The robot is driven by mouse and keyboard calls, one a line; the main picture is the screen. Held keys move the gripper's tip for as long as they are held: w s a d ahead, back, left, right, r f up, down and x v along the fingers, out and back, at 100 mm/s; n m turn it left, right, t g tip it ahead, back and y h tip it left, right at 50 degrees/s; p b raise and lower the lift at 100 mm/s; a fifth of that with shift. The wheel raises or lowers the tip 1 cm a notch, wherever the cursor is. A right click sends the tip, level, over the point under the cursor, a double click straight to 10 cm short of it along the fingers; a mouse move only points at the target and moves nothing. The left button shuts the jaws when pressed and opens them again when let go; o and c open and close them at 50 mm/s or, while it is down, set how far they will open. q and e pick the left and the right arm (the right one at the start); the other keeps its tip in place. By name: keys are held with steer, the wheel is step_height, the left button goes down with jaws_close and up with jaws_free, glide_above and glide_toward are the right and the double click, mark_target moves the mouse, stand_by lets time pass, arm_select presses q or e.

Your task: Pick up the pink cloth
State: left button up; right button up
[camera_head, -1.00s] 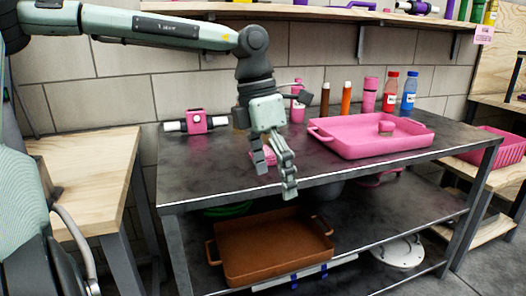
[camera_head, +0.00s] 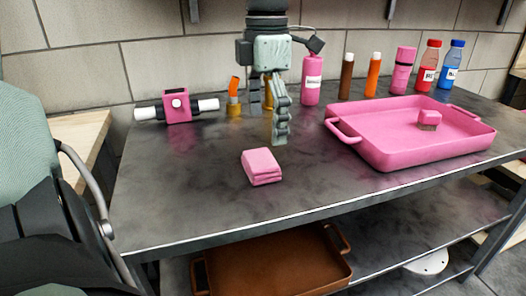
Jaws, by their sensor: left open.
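The pink cloth (camera_head: 261,166) is a small folded stack lying flat on the dark metal table (camera_head: 200,215), near the middle front. My left gripper (camera_head: 267,122) hangs down from the top of the view, fingers pointing down. It is open and empty, above and behind the cloth, apart from it. The cloth is fully visible. My right gripper is not in view.
A pink tray (camera_head: 385,155) holding a small pink-topped brush (camera_head: 429,120) is to the right. Several bottles, including a pink bottle (camera_head: 312,80), stand along the back. A pink-and-white device (camera_head: 177,105) is at the back left. The table's front left is clear.

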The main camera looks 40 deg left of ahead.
mark_target(260, 158)
arm_select(q)
steer(key=shift+w+a+f, duration=0.1)
steer(key=shift+f, duration=0.15)
steer(key=shift+s+f, duration=0.2)
steer(key=shift+f, duration=1.05)
steer(key=f, duration=0.3)
steer(key=shift+s+a+f, duration=0.3)
steer(key=shift+f, duration=0.05)
steer(key=shift+w+f, duration=0.1)
steer(key=shift+f, duration=0.45)
steer(key=c, duration=1.1)
